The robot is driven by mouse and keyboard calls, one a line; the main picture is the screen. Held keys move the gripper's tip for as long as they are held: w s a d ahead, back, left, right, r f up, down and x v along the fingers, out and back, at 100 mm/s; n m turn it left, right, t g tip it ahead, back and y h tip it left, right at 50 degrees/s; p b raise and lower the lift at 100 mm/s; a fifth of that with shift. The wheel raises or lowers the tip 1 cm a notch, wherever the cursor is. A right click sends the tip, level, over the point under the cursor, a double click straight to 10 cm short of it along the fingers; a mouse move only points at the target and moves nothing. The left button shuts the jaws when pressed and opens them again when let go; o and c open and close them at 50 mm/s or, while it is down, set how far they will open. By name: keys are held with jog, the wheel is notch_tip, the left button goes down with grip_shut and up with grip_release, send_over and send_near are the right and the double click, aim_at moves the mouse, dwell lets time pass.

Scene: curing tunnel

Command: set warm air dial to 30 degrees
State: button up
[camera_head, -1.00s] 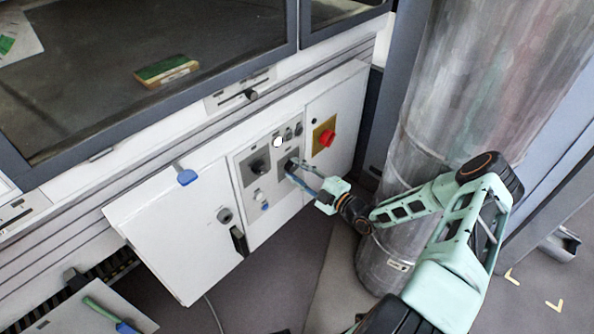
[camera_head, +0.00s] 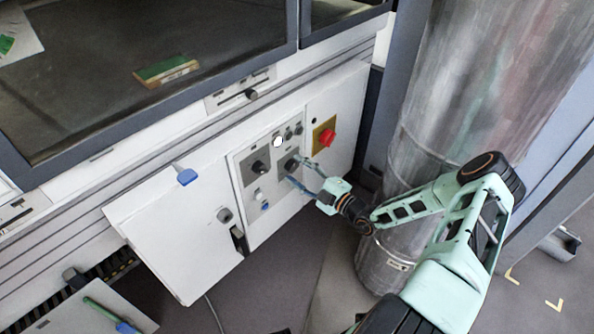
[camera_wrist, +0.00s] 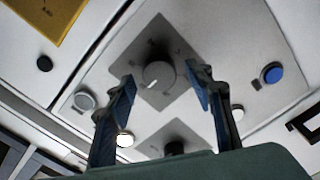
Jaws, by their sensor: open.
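A round grey dial (camera_wrist: 158,75) on a dark square plate is centred in the wrist view, with a white pointer mark at its lower edge. Its scale marks are too blurred to read. The same dial (camera_head: 290,164) is the right one of two on the panel in the head view. My gripper (camera_head: 298,172) is open in front of it. In the wrist view my gripper (camera_wrist: 158,78) has one finger on each side of the dial, with visible gaps; nothing is held. The second dark dial (camera_head: 260,167) is on its left; it shows partly in the wrist view (camera_wrist: 174,148).
A red emergency knob (camera_head: 327,138) on a yellow plate is right of the dials. A blue button (camera_wrist: 272,73) and small knobs surround the dial. An open white cabinet door (camera_head: 175,225) is at the left, a large metal cylinder (camera_head: 440,110) at the right.

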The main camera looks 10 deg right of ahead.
jog(key=v, duration=1.1)
jog(key=shift+s+d, duration=0.2)
jog(key=shift+s, duration=0.1)
